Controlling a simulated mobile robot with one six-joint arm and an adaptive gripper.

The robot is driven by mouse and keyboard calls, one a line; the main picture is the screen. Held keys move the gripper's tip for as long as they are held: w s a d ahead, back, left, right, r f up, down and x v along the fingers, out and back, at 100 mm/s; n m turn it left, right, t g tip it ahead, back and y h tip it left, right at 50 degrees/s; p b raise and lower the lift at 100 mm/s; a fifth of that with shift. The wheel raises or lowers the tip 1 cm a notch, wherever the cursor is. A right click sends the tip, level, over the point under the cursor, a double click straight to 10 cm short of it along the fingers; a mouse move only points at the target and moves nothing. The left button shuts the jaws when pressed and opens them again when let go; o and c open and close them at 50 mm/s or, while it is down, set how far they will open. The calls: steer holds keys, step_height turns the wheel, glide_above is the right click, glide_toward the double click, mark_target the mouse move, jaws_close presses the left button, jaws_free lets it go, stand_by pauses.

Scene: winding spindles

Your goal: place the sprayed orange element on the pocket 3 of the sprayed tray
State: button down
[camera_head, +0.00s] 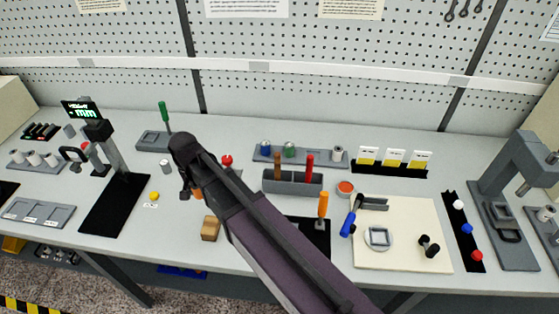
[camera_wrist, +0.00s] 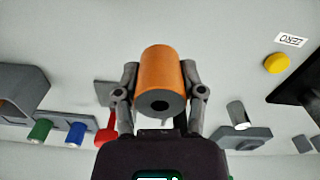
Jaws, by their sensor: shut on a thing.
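The orange element (camera_wrist: 162,72) is a cylinder with a dark hole in its end. My gripper (camera_wrist: 158,90) is shut on it, one finger on each side, above the bench. In the head view only a small piece of the orange element (camera_head: 197,193) shows beside my arm. A grey tray (camera_head: 318,158) at the back middle, likely the sprayed tray, bears a blue element (camera_head: 265,148), a green element (camera_head: 289,149) and a silver one (camera_head: 337,153) at its right end. I cannot read any pocket numbers. The gripper is left of this tray and apart from it.
A grey rack (camera_head: 292,185) with upright handled tools stands in front of the tray. A red knob (camera_head: 227,160) is near my arm. A height gauge (camera_head: 103,145) stands at left, with a yellow button (camera_head: 154,196) beside it. A wooden block (camera_head: 210,228) lies in front.

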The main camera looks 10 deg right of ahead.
step_height(320, 180, up, 12)
steer(key=p, duration=1.1)
steer(key=shift+d, duration=0.1)
